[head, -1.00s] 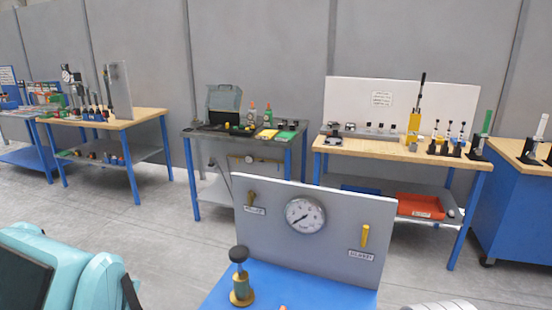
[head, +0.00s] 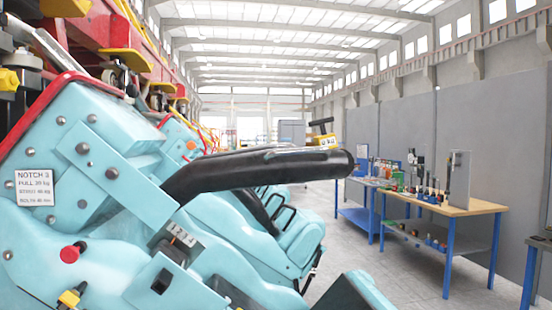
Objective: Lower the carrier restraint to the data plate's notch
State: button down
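The carrier is a light-blue coaster seat (head: 85,125), large at the left of the head view. A white data plate (head: 36,188) on its side reads "NOTCH 3" and a pull value in kg; the smaller lines are hard to read. The restraint is a thick black bar (head: 255,168) reaching out to the right, close to level. A dark scale marked 1 to 4 (head: 180,236) sits below the bar's root. My gripper is not in view.
A red knob (head: 70,253) and a yellow part (head: 72,297) are low on the seat. More light-blue seats (head: 295,238) stand behind. A wooden-topped workbench (head: 455,207) with tools stands at the right by the grey wall. Open floor (head: 405,272) lies between seats and bench.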

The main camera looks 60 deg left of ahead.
aim_at(258, 167)
jog(key=k+j+u, duration=0.2)
jog(key=u, duration=0.25)
jog(key=k+j+u, duration=0.15)
jog(key=u, duration=0.35)
jog(key=j+u, duration=0.15)
jog(key=u, duration=0.8)
jog(key=i+l, duration=0.05)
